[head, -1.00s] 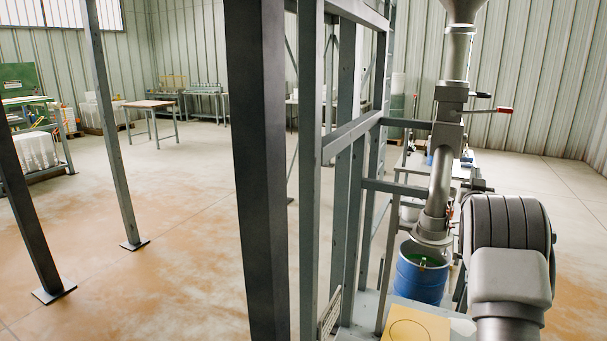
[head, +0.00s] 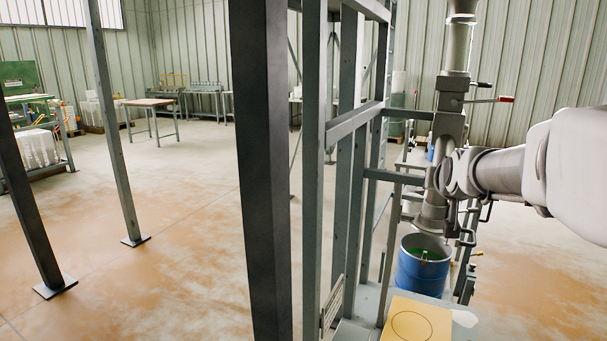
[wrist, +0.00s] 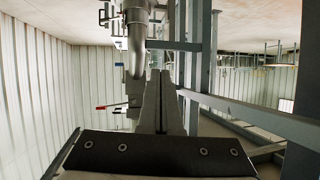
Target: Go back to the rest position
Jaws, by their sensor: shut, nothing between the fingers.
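My gripper (wrist: 160,80) shows in the wrist view as two grey tapered fingers, pressed together with nothing between them. A dark bolted plate lies across the bottom of that view. In the head view my arm reaches in from the right edge. Its wrist end overlaps the grey discharge pipe (head: 452,100) in the picture, above the blue drum (head: 421,273). I cannot clearly make out the fingers there, nor tell the gap between my wrist and the pipe.
A steel frame with a thick dark post (head: 262,170) stands left of the pipe. A red-handled lever (head: 505,99) sticks out right of the pipe. A yellow board (head: 415,322) lies in front of the drum. The floor at left (head: 190,220) is mostly open.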

